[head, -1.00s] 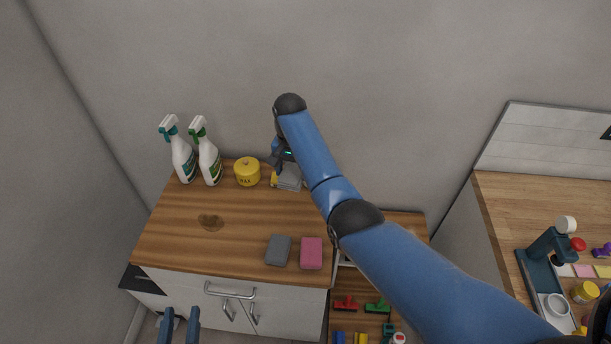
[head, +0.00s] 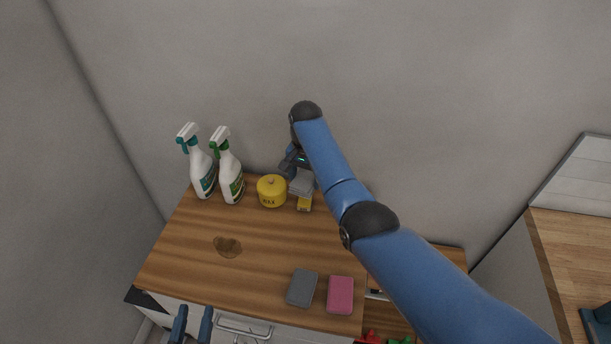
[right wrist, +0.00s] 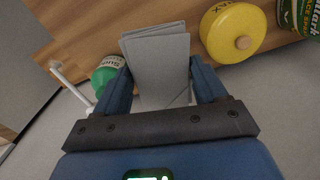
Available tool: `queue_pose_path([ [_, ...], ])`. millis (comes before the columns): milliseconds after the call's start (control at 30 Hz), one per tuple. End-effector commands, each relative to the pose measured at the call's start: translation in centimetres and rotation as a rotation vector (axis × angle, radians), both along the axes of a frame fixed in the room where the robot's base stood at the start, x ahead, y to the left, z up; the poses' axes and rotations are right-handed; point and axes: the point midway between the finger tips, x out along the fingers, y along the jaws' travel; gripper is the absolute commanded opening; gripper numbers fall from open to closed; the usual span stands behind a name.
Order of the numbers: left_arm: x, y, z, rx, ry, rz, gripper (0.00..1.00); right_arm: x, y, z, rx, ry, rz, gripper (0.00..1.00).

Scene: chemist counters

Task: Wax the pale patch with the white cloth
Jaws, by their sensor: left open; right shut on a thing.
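A pale grey-white folded cloth (head: 302,184) is between the fingers of my right gripper (head: 298,171), which is shut on it above the back of the wooden counter. In the right wrist view the cloth (right wrist: 158,62) spreads flat from between the two blue fingers (right wrist: 165,88). A yellow wax tin (head: 271,191) stands just left of it; the tin (right wrist: 233,32) also shows in the wrist view. My left gripper (head: 191,326) is open and empty at the counter's front edge. A brown stain (head: 228,247) lies on the counter's left part. I cannot make out a pale patch; my right arm hides some counter.
Two spray bottles (head: 202,173) (head: 230,178) stand at the back left. A grey sponge (head: 302,288) and a pink sponge (head: 340,295) lie near the front edge. The middle of the counter (head: 255,225) is clear.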

Motion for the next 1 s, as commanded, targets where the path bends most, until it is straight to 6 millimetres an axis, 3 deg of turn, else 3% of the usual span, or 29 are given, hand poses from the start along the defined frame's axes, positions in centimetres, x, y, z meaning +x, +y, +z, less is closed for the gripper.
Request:
queue_pose_path([
  [33, 0.2, 0.1, -1.3, 0.0, 0.0, 0.0, 0.43, 0.3, 0.1, -1.3, 0.0, 0.0, 0.0, 0.47],
  [100, 0.7, 0.2, -2.1, 0.0, 0.0, 0.0, 0.43, 0.8, 0.2, -2.0, 0.0, -0.001, 0.0, 0.47],
  [367, 2.2, 0.5, -3.4, -0.001, 0.004, 0.0, 0.43, 2.3, 0.5, -3.5, -0.001, 0.003, 0.0, 0.47],
  [667, 1.8, 0.4, -4.7, 0.0, -0.001, 0.0, 0.43, 1.8, 0.4, -4.7, 0.001, -0.001, 0.0, 0.47],
  [1000, 2.1, 0.4, -7.6, 0.0, 0.001, 0.0, 0.43, 2.1, 0.4, -8.0, -0.001, 0.001, 0.0, 0.47],
])
